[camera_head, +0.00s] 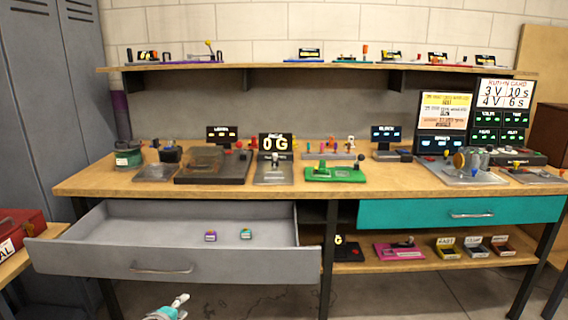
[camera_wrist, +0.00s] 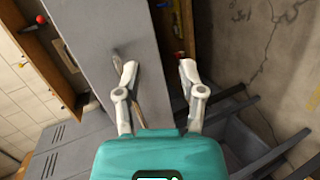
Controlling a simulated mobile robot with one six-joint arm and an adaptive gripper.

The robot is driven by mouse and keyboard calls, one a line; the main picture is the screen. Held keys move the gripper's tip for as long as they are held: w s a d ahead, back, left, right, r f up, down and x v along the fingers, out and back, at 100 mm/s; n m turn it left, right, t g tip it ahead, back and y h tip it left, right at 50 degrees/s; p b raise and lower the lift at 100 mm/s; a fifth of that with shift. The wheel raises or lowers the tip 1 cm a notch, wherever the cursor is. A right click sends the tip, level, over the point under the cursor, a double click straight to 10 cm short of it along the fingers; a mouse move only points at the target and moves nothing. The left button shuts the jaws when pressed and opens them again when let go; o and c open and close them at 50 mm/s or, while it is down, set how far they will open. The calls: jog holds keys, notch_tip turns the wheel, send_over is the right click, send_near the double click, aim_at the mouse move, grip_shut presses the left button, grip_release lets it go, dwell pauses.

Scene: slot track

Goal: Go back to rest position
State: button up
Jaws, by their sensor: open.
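My gripper (camera_head: 178,302) shows at the bottom edge of the head view, in front of and below the open grey drawer (camera_head: 250,262). Only its teal body and a pale finger show there. In the wrist view my gripper (camera_wrist: 158,72) has its two pale fingers spread apart, with nothing between them.
The wooden workbench (camera_head: 345,190) carries several devices, including a green slot piece (camera_head: 335,175). Two small blocks, one purple (camera_head: 210,236) and one teal (camera_head: 246,234), lie in the open drawer. The teal drawer (camera_head: 400,213) is closed. A red box (camera_head: 20,230) stands at left.

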jog(key=w+d+f+m+g+h, duration=0.1)
jog(key=w+d+f+m+g, duration=0.1)
jog(key=d, duration=0.4)
jog(key=w+d+f+m+g+h, duration=0.1)
jog(key=w+d+f+m+g, duration=0.1)
jog(key=d, duration=0.5)
jog(key=s+d+f+m+g+y, duration=0.2)
jog(key=d+f+m+g, duration=0.15)
jog(key=d, duration=0.65)
jog(key=s+d+f+m+g+y, duration=0.1)
jog(key=s+d+f+m+g, duration=0.2)
jog(key=d, duration=0.7)
jog(key=s+d+f+m+g+y, duration=0.1)
jog(key=d+m+g+y, duration=0.2)
jog(key=d, duration=0.7)
notch_tip(320, 180, up, 32)
jog(key=m+h+p, duration=0.1)
jog(key=p, duration=3.1)
jog(key=shift+s+d, duration=0.1)
